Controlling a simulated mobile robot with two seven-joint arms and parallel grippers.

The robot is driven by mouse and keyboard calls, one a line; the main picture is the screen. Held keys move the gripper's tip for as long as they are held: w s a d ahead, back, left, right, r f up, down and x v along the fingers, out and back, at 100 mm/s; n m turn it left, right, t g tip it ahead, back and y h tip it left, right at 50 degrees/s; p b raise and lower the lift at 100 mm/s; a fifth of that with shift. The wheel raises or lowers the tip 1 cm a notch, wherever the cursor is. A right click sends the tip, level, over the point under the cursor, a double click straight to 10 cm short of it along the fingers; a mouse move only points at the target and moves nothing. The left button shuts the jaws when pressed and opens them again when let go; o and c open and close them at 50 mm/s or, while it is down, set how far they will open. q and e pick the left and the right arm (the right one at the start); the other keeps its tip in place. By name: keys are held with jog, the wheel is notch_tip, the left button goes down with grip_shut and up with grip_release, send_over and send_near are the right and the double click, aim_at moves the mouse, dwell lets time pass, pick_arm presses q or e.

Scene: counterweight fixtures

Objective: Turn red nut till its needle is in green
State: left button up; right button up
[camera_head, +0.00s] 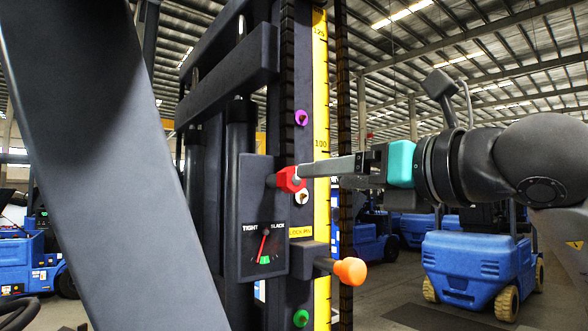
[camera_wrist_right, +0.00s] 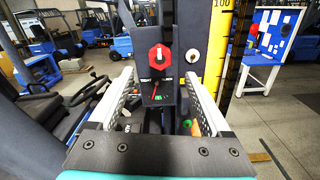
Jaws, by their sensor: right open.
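The red nut (camera_head: 289,180) sticks out from a dark panel on the mast. It also shows in the right wrist view (camera_wrist_right: 159,57), ahead of the fingers and between their lines. My right gripper (camera_head: 305,171) comes in from the right, open, its fingertips close to the nut; the head view does not show whether they touch. Below the nut is the gauge (camera_head: 265,246), marked TIGHT and SLACK. Its red needle (camera_head: 262,246) points down and slightly left, its tip by the left edge of the green patch (camera_head: 265,260). My left gripper is not in view.
Beside the nut are a white knob (camera_head: 302,197), a purple knob (camera_head: 301,117) and a yellow scale (camera_head: 321,90). Below are an orange-ended handle (camera_head: 350,271) and a green knob (camera_head: 300,318). A wide dark slanted bar (camera_head: 105,150) fills the left. Blue forklifts (camera_head: 475,262) stand behind.

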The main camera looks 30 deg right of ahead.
aim_at(297, 179)
jog(key=w+p, duration=0.1)
jog(key=w, duration=0.1)
jog(key=w+p, duration=0.1)
jog(key=w, duration=0.2)
jog(key=w+p, duration=0.1)
jog(key=w, duration=0.2)
jog(key=shift+a+r, duration=0.1)
jog(key=shift+a, duration=0.2)
jog(key=shift+w, duration=0.5)
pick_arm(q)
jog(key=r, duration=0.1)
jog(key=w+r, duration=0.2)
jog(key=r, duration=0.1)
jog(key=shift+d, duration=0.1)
pick_arm(e)
jog(key=shift+c, duration=0.5)
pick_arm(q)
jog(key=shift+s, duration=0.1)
pick_arm(e)
grip_shut()
